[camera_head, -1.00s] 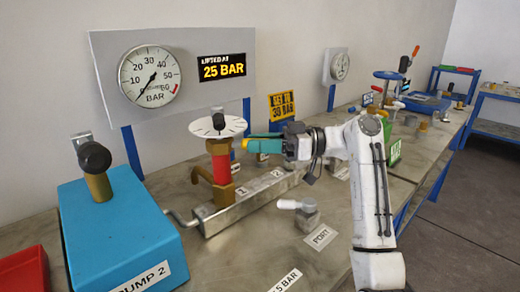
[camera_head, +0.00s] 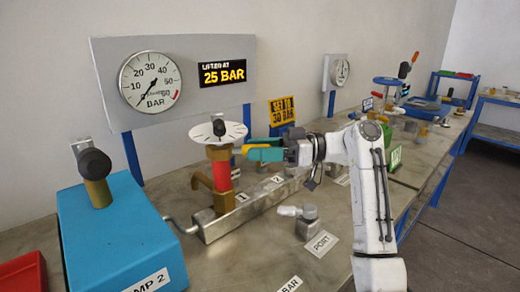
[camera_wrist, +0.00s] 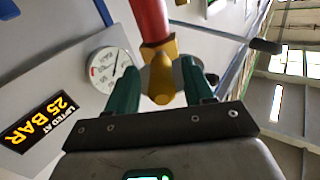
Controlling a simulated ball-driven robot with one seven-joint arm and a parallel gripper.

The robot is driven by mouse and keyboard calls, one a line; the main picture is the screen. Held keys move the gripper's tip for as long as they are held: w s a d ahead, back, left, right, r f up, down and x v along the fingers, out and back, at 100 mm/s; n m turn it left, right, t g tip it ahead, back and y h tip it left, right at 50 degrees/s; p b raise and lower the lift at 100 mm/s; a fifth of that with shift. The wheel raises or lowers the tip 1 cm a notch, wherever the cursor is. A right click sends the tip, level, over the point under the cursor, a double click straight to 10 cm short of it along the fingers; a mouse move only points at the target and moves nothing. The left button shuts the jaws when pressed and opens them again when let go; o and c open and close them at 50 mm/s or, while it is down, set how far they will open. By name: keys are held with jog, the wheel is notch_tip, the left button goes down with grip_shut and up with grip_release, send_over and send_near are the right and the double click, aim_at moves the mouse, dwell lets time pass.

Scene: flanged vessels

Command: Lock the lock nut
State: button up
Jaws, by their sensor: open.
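The relief valve stands on the bench, with a red body (camera_head: 222,177) and a white disc (camera_head: 219,133) with a black knob on top. The brass lock nut (camera_head: 218,153) sits just under the disc. In the wrist view the red body and the brass nut (camera_wrist: 160,78) show, with a brass lug pointing toward the camera. My gripper (camera_wrist: 160,85) is open, with one green finger on each side of the lug. In the head view my gripper (camera_head: 252,152) reaches in from the right, close to the nut. Whether a finger touches the lug I cannot tell.
A gauge (camera_head: 150,82) and a sign (camera_head: 222,72) reading "LIFTED AT 25 BAR" are on the panel behind. A blue pump box (camera_head: 120,240) stands at left. A metal block (camera_head: 245,212) lies under the valve. A small clamp-like part (camera_head: 306,220) stands on the bench in front.

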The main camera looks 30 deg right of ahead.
jog(key=v, duration=1)
jog(key=shift+d+b, duration=0.3)
jog(key=shift+s, duration=0.1)
